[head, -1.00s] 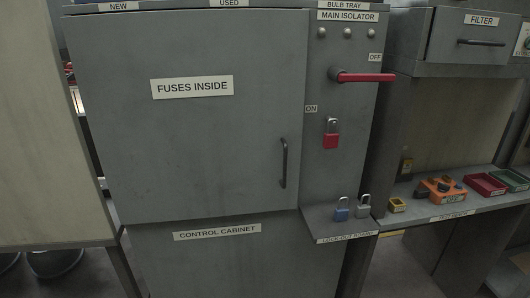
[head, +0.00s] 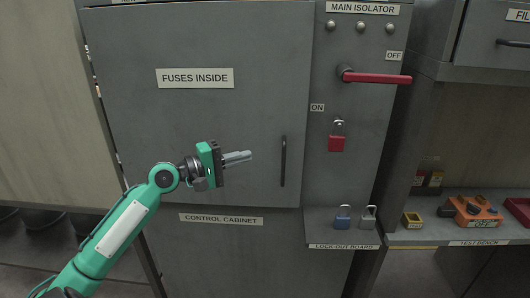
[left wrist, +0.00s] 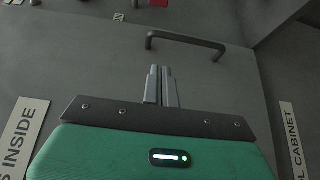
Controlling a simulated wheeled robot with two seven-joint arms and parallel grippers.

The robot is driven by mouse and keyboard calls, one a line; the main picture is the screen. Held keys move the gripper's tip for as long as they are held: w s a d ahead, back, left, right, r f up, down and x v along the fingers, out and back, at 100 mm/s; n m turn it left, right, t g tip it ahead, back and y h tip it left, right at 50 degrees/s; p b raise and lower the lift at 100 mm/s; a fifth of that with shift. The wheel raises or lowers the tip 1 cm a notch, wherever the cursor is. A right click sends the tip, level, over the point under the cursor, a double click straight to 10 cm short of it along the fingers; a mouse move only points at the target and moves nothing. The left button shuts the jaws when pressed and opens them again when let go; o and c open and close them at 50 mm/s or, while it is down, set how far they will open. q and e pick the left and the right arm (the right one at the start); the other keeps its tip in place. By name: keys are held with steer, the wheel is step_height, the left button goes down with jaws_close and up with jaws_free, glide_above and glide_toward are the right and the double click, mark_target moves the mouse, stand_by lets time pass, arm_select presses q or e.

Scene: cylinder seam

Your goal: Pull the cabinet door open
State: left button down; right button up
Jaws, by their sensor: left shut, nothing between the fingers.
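The grey cabinet door (head: 200,120), labelled "FUSES INSIDE", is shut in the head view. Its black bar handle (head: 283,161) stands upright near the door's right edge. The handle also shows in the left wrist view (left wrist: 186,39), beyond the fingertips. My left gripper (head: 250,156) is in front of the door, to the left of the handle and apart from it. Its fingers are together and empty, pointing right toward the handle. In the left wrist view the closed fingers (left wrist: 161,72) show below the handle's bar. My right gripper is not in view.
A red isolator lever (head: 376,77) sticks out right of the door, beside "OFF". A red padlock (head: 337,142) hangs below it. A blue padlock (head: 343,217) and a grey padlock (head: 368,217) are on the lockout ledge. The test bench (head: 460,237) stands at the right.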

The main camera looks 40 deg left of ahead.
mark_target(274, 149)
arm_select(q)
steer(key=p+x, duration=0.1)
steer(key=x, duration=0.3)
steer(key=p+x, duration=0.2)
steer(key=x, duration=0.2)
steer(key=shift+r+p, duration=0.25)
steer(key=shift+p, duration=0.05)
steer(key=shift+x, duration=0.9)
steer(key=shift+f, duration=0.2)
